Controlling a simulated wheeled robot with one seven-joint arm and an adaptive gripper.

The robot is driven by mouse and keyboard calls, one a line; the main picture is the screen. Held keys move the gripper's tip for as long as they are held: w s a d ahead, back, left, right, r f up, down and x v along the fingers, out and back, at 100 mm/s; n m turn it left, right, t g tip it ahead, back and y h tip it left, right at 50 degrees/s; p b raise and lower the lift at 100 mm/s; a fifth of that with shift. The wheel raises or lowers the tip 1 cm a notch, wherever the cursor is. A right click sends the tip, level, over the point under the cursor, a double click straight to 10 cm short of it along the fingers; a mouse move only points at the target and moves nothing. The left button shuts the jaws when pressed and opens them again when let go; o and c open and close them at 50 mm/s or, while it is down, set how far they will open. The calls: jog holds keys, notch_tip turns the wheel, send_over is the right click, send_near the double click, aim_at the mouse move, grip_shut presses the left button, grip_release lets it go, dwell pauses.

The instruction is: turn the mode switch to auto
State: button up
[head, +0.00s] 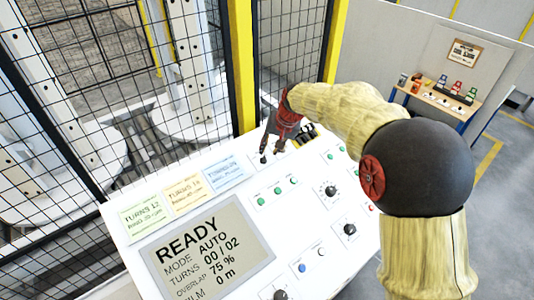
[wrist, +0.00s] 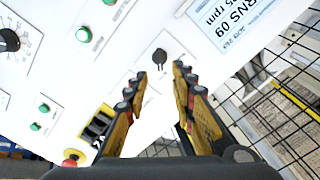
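A small black switch knob (wrist: 160,57) sits on the white control panel (wrist: 120,60) in the wrist view, just beyond the gap between my fingertips. It looks like the mode switch; its label is too small to read. My gripper (wrist: 160,75) is open and empty, one finger to each side of the knob's line, apart from it. In the head view my gripper (head: 272,154) hangs over the panel's far edge, and the knob cannot be told from the fingers there. The panel's screen (head: 208,247) reads READY, MODE AUTO, TURNS 00/02, OVERLAP 75 %.
Green, yellow and blue cards (head: 145,215) line the panel's far left edge. Other black knobs (head: 328,190) and green buttons (head: 278,190) lie nearer. A yellow-black part (wrist: 97,124) stands beside my gripper. A mesh fence (head: 70,80) rises behind the panel. A small table (head: 435,100) stands farther right.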

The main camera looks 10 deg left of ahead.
jog(key=v, duration=0.6)
jog(key=shift+r, duration=0.25)
jog(key=shift+s+d, duration=0.1)
jog(key=shift+s, duration=0.05)
jog(key=s+d+f+t+h+b, duration=0.1)
jog(key=s+d+f+b, duration=0.3)
jog(key=s+d, duration=0.5)
jog(key=s+d+f+t+h+b, duration=0.1)
jog(key=s+d+f+b, duration=0.4)
jog(key=s, duration=0.9)
jog(key=s+d+f+h+b, duration=0.1)
jog(key=s+d+f+b, duration=0.3)
jog(key=s+d+b, duration=0.6)
jog(key=s+d, duration=0.2)
jog(key=d, duration=0.2)
jog(key=shift+s+d+f+m+t+h, duration=0.25)
jog(key=shift+s+d+m+t+h, duration=0.05)
jog(key=shift+s+d+t, duration=0.1)
